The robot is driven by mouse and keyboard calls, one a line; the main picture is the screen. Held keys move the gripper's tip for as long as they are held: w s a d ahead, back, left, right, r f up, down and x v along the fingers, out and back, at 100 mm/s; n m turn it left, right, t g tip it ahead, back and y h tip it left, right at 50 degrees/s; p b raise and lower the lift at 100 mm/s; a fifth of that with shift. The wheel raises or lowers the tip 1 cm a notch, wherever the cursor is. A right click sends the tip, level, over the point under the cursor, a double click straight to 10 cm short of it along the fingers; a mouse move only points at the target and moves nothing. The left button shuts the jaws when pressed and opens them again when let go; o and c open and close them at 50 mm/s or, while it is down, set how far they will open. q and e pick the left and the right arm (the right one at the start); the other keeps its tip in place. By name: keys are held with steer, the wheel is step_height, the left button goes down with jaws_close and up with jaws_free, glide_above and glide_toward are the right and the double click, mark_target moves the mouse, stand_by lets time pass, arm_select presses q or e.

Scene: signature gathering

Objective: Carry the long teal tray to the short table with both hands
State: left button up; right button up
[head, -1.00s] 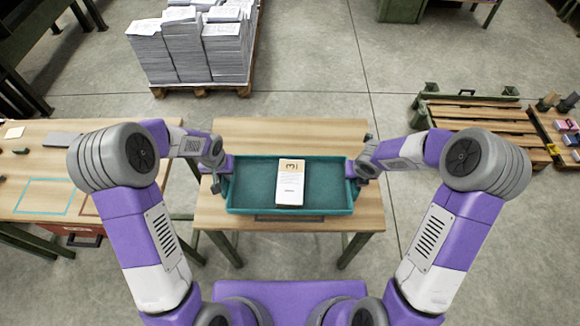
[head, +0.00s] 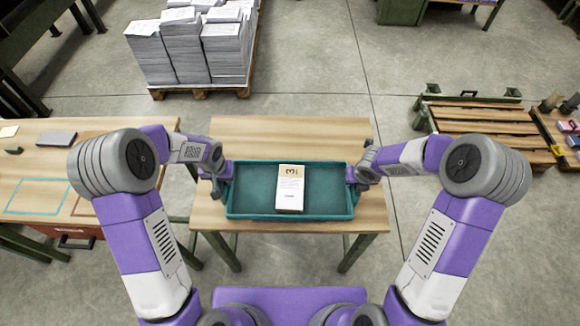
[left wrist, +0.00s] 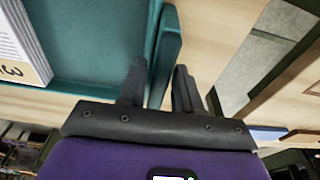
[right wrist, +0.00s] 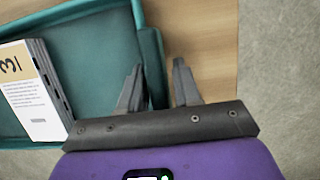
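The long teal tray (head: 240,207) rests on a wooden table (head: 330,139) in the middle of the head view. A white and tan stack of printed sheets (head: 291,190) lies in it. My left gripper (head: 217,184) is at the tray's left end; in the left wrist view its fingers (left wrist: 157,88) straddle the end wall, one inside and one outside. My right gripper (head: 360,180) is at the right end; in the right wrist view its fingers (right wrist: 157,88) also straddle the wall, apart. Both look open, with no firm grip visible. I cannot tell which table is the short one.
Another wooden table (head: 100,135) on the left bears a teal outline (head: 38,198) and a dark grey flat thing (head: 56,138). A pallet of paper stacks (head: 200,50) stands behind. Slatted wooden pallets (head: 480,125) lie at right. Open concrete floor lies between.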

arm_select(q)
steer(key=shift+o, duration=0.9)
arm_select(e)
steer(key=shift+o, duration=0.9)
steer(key=shift+r, duration=0.1)
steer(key=v, duration=1.2)
arm_select(q)
step_height(320, 180, up, 12)
steer(key=s, duration=0.1)
steer(key=shift+s, duration=0.35)
